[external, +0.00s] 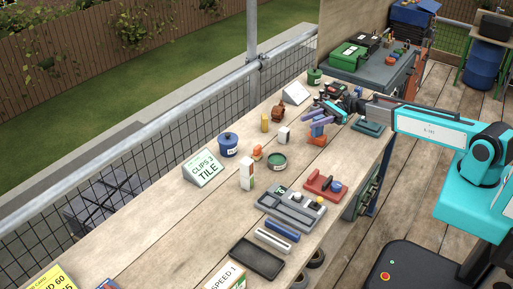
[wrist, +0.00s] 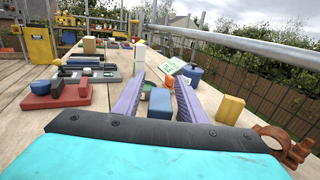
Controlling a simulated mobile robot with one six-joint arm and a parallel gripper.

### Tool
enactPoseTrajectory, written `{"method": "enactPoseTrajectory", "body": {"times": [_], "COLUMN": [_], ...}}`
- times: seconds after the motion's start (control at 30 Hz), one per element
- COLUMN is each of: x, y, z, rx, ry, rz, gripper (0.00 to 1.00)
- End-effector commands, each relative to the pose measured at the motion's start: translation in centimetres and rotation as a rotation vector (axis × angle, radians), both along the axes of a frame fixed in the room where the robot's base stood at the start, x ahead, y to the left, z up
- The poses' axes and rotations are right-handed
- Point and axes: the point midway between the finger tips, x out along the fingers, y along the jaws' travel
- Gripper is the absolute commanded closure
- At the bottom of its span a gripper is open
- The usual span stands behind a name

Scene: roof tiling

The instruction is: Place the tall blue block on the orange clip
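My gripper (external: 318,118) has two purple fingers and is low over the far part of the bench. In the wrist view my gripper (wrist: 160,88) has its fingers apart, with a blue block (wrist: 160,104) between them. A narrow gap seems to show on each side of the block. An orange piece (external: 318,138) stands just below the fingers in the external view. A smaller orange piece (external: 257,153) lies farther left by the green tin and shows behind the blue block in the wrist view (wrist: 168,81). I cannot tell which is the clip.
A yellow block (external: 265,123), a white block (external: 283,135), a brown clamp (external: 277,113) and a green tin (external: 277,161) stand close by. A blue pot (external: 228,146), a red tray (external: 320,187) and a grey tray (external: 268,203) are nearer. A railing (external: 200,103) runs along the bench.

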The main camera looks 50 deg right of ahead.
Motion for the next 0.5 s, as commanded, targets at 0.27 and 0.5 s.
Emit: {"method": "enactPoseTrajectory", "body": {"times": [0.27, 0.5], "x": [-0.1, -1.0], "y": [-0.3, -2.4], "z": [0.2, 0.0], "rx": [0.0, 0.0], "ry": [0.0, 0.0], "rz": [-0.001, -0.002], "gripper": [0.62, 0.62]}}
